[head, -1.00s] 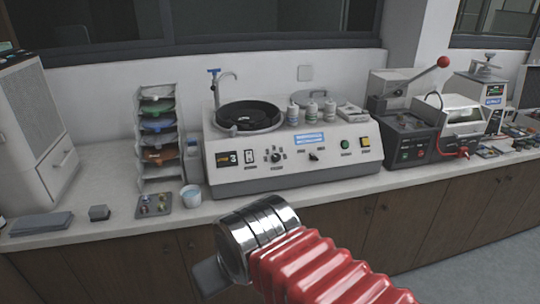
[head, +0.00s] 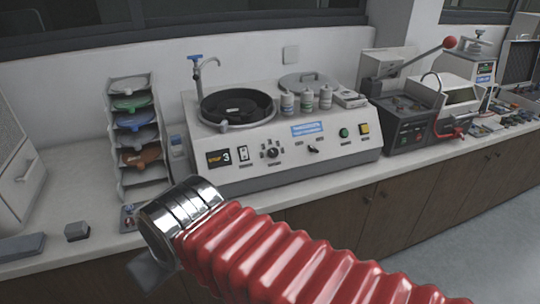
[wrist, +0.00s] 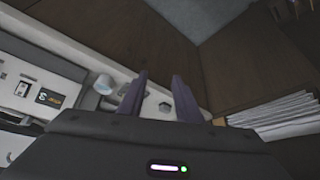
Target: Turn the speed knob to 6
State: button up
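The grinder-polisher machine (head: 300,172) stands on the bench with its front panel facing me. Its black speed knob (head: 272,152) is in the panel's left half, right of a rocker switch (head: 243,154). The small dark display (head: 219,157) reads 3. In the wrist view the display (wrist: 52,98) shows at the left; I cannot make out the knob there. My gripper (wrist: 160,77) has its two dark fingers apart with nothing between them. It is away from the knob, and in the head view my arm mostly hides it.
A rack of coloured discs (head: 135,130) stands left of the machine. A white cup (wrist: 104,84) shows in the wrist view. Bottles (head: 306,100) stand on the machine's top. A press with a red-knobbed lever (head: 449,42) is to the right. Wooden cabinet fronts (head: 400,200) lie below the bench.

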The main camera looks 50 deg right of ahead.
jog(key=shift+o, duration=0.5)
jog(key=shift+d, duration=0.1)
jog(key=shift+o, duration=0.7)
jog(key=shift+d, duration=0.15)
jog(key=shift+o, duration=0.6)
jog(key=w+d+m+t+h, duration=0.1)
jog(key=w+d, duration=0.3)
jog(key=d, duration=0.2)
jog(key=w+d+m+t+h, duration=0.1)
jog(key=w+d+h, duration=0.1)
jog(key=w+d, duration=0.2)
jog(key=d, duration=0.3)
jog(key=shift+w+f+h, duration=0.3)
jog(key=shift+f, duration=0.05)
jog(key=w+d+f+t+h, duration=0.1)
jog(key=d+f+t+h, duration=0.1)
jog(key=d, duration=0.9)
jog(key=w+d+f+t+h, duration=0.1)
jog(key=d+f+t+h, duration=0.1)
jog(key=d, duration=1)
jog(key=s+d+f+t, duration=0.1)
jog(key=s+d+t, duration=0.1)
jog(key=s, duration=0.4)
jog(key=s+d+f+m+t, duration=0.1)
jog(key=s+d+f+t, duration=0.1)
jog(key=s+d, duration=0.2)
jog(key=shift+s+d+f+t, duration=0.2)
jog(key=shift+s+f+t, duration=0.15)
jog(key=shift+s, duration=0.6)
jog(key=shift+r, duration=0.1)
